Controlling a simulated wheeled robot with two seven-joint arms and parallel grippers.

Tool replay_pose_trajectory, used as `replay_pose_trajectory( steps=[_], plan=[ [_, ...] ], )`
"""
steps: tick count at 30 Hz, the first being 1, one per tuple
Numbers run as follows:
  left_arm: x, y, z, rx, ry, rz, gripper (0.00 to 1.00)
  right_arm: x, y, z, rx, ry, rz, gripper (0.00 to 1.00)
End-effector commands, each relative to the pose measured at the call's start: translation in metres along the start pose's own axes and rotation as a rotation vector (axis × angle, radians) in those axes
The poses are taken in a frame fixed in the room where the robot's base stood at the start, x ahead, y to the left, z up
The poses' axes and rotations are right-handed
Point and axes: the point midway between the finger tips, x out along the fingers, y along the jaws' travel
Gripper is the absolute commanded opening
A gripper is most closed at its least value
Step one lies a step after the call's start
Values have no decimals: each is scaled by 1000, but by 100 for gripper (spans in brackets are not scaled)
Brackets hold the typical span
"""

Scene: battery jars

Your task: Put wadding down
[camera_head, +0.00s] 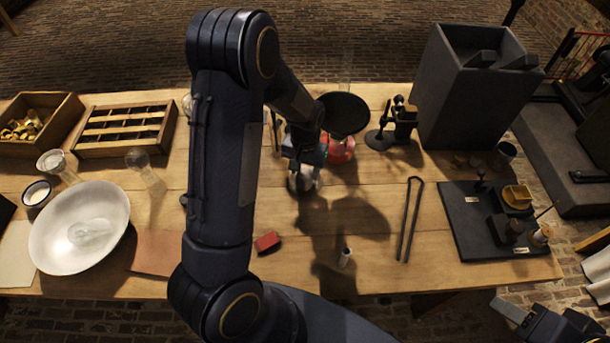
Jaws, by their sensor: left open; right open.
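My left arm reaches up across the middle of the table, and its gripper (305,172) points down over the centre. Its jaws are open. A pale, rounded thing (302,184) shows just below the jaws; I cannot tell whether it is wadding or a jar, nor whether it touches the fingers. A large white bowl (48,246) stands at the left with a faint pale shape inside, too unclear to name. My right gripper (508,308) is at the bottom right corner, open, off the table's front edge.
A slotted wooden rack (125,131) and a wooden box (68,118) stand back left. A tall dark box (455,105) stands back right, a black board (470,232) front right.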

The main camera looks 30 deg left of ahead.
Motion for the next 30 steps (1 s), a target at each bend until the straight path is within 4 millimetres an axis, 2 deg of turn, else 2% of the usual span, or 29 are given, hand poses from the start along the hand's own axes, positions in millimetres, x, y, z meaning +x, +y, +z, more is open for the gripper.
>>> replay_pose_trajectory(
  steps=[1, 6, 9, 14, 17, 20, 23, 27, 30],
  plan=[
    [-13, 0, -2, 0, 7, 1, 47, 1, 1, 1, 0, 0, 0, 46],
    [-49, 0, -2, -1, 7, 2, 47, 3, 1, 2, 0, 0, 0, 46],
    [-65, 0, -1, -1, 4, 1, 47, 3, 1, 2, 0, 0, 0, 46],
    [-81, 0, 0, -1, 3, 2, 47, 3, 2, 2, 0, 0, 0, 46],
    [-94, 0, 7, -10, 14, 30, 47, 3, 2, 2, 0, 0, 0, 46],
    [-118, 0, 26, -27, 48, 99, 47, 3, 2, 2, 0, 0, 0, 46],
    [-151, 3, 58, -39, 104, 195, 47, 3, 2, 2, 0, 0, 0, 46],
    [-190, 10, 115, -35, 205, 312, 47, 3, 2, 2, 0, 0, 0, 46],
    [-207, 16, 154, -23, 282, 365, 47, 3, 2, 2, 0, 0, 0, 46]
  ],
)
